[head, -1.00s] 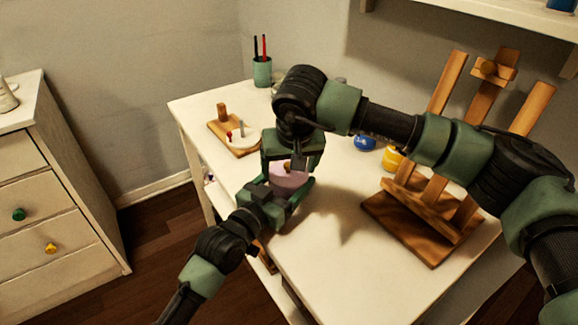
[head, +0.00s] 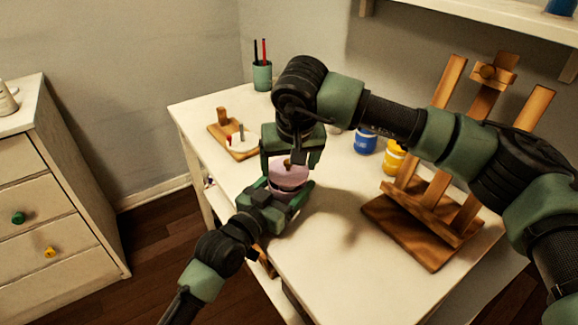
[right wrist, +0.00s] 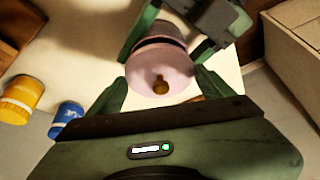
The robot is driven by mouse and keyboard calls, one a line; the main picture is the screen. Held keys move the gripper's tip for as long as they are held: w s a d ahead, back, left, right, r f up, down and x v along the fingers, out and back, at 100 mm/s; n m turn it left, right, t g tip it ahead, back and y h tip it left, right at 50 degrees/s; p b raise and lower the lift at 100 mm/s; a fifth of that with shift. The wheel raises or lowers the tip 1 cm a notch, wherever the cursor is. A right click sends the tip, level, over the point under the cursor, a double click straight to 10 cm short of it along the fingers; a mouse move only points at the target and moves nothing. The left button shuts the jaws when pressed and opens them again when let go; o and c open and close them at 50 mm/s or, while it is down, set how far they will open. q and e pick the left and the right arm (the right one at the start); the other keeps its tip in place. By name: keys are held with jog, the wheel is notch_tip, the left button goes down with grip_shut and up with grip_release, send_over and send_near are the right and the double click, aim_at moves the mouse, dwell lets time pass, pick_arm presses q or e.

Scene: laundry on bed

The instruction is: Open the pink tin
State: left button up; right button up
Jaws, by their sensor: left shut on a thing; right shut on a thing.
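The pink tin (head: 287,184) is above the white table, between my two grippers. My left gripper (head: 288,194) is shut around its body from the lower left. My right gripper (right wrist: 160,84) is shut on the round pink lid (right wrist: 148,68), with a finger on each side; the lid has a brown knob (right wrist: 160,85). In the head view the lid (head: 291,168) shows above the body with a dark band between them, so it looks raised. In the right wrist view the tin body (right wrist: 160,30) shows behind the lid. The tin's inside is mostly hidden.
On the table (head: 335,265) stand a wooden easel (head: 420,225), a blue jar (head: 365,141) and a yellow jar (head: 394,158). A wooden board (head: 230,140) with small items and a green pen cup (head: 262,76) are at the back left. The table's front is clear.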

aim_at(289, 166)
jog(key=shift+r, duration=0.2)
jog(key=shift+r, duration=1.95)
pick_arm(q)
jog(key=o, duration=2.2)
jog(key=shift+c, duration=0.2)
